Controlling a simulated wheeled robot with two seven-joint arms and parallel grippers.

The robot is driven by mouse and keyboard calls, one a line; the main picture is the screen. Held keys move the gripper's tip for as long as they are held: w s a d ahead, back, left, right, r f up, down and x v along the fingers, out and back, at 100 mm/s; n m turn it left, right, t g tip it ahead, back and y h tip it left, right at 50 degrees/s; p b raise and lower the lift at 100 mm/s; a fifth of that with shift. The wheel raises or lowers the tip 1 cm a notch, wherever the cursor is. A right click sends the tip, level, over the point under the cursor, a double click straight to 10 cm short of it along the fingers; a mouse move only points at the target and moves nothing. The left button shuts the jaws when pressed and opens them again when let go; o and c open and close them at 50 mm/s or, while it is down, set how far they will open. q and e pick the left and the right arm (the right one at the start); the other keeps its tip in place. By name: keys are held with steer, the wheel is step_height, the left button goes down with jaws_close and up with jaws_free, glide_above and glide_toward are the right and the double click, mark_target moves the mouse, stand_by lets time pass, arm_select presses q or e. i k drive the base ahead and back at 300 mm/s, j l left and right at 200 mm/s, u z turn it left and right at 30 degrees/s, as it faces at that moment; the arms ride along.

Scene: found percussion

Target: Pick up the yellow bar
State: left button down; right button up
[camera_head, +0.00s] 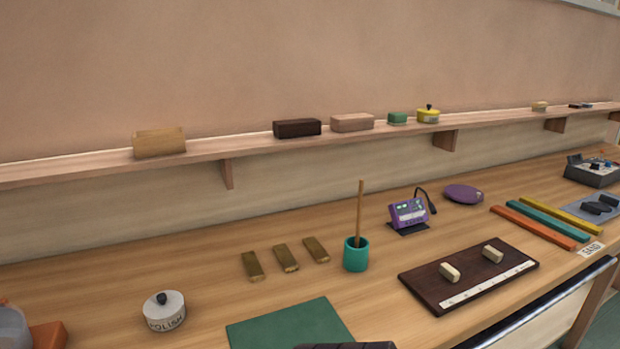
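The yellow bar (560,214) lies flat on the wooden table at the right. It is the rearmost of three long bars lying side by side, with a teal bar (547,221) beside it and an orange bar (532,228) in front. Neither of my grippers can be made out in this view.
A grey mat (604,217) with dark items lies right of the bars, and a label (590,249) lies in front. A purple oval object (463,194) and a purple device (409,214) stand to the left. A dark board (470,276) lies nearer. A wall shelf (240,151) runs above.

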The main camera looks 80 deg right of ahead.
mark_target(589, 227)
steer(key=z, duration=3.95)
steer(key=i+l+u, duration=0.1)
steer(key=u, duration=0.5)
steer(key=i+l+u, duration=0.35)
steer(key=l, duration=0.35)
steer(key=i+l+u, duration=0.35)
steer(key=l, duration=0.4)
